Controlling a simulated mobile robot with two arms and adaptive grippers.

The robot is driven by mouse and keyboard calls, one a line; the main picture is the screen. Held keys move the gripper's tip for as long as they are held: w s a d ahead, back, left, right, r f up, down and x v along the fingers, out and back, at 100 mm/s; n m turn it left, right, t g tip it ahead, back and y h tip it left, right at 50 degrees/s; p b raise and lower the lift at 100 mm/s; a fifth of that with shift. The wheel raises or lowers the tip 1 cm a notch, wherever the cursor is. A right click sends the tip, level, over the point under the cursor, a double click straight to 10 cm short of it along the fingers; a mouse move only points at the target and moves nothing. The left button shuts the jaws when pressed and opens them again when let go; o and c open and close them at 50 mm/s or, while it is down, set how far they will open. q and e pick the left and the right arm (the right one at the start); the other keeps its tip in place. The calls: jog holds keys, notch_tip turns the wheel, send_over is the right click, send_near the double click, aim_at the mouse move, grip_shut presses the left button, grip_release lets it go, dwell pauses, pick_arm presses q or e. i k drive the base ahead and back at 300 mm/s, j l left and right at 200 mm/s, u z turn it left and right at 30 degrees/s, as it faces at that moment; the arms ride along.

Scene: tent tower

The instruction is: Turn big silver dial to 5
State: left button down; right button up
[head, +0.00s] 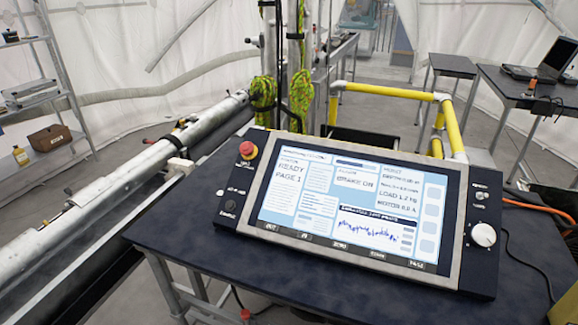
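The big silver dial (483,235) is a round, pale knob on the right side of the dark control panel (455,284). Its pointer and the numbers around it are too small to read. Small switches (480,196) sit above it. The panel's screen (345,205) is lit and shows "READY PAGE 1", "BRAKE ON" and a blue trace. Neither of my grippers is in the head view, and nothing touches the dial.
A red mushroom button (248,150) is at the panel's upper left. The panel rests on a dark table (190,240). Yellow rails (390,90) stand behind it, and a long metal tube (120,175) lies at left. A laptop (545,62) is on a back table. Space above the dial looks clear.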

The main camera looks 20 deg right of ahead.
aim_at(482, 236)
jog(key=z, duration=1.8)
